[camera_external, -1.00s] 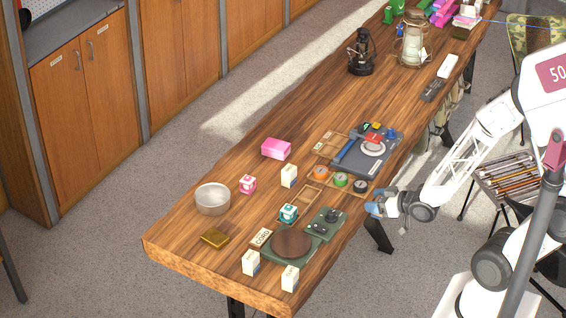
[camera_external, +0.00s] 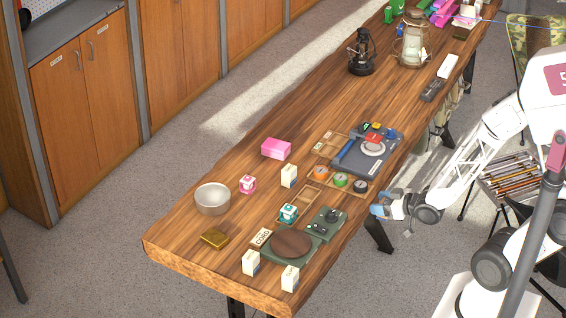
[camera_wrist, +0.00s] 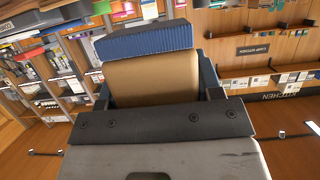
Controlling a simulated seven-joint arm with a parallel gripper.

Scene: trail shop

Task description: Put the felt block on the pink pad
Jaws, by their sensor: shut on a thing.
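My gripper (camera_external: 379,208) is off the right long edge of the wooden table, out over the floor side. In the wrist view my gripper (camera_wrist: 155,80) is shut on a block with a tan body (camera_wrist: 153,82) and a blue ribbed face (camera_wrist: 145,42), which looks like the felt block. In the external view the held block shows only as a small blue patch at the gripper's tip. A pink block-shaped thing (camera_external: 276,148), which looks like the pink pad, lies on the table left of the grey tray. Its top looks clear.
The table (camera_external: 225,255) holds a grey tray of tools (camera_external: 377,160), a metal bowl (camera_external: 212,198), a small pink-and-white box (camera_external: 247,184), a cream box (camera_external: 289,176), compasses (camera_external: 340,180) and a round brown plate (camera_external: 291,244). Lanterns (camera_external: 361,52) stand farther back. Bare wood surrounds the pink pad.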

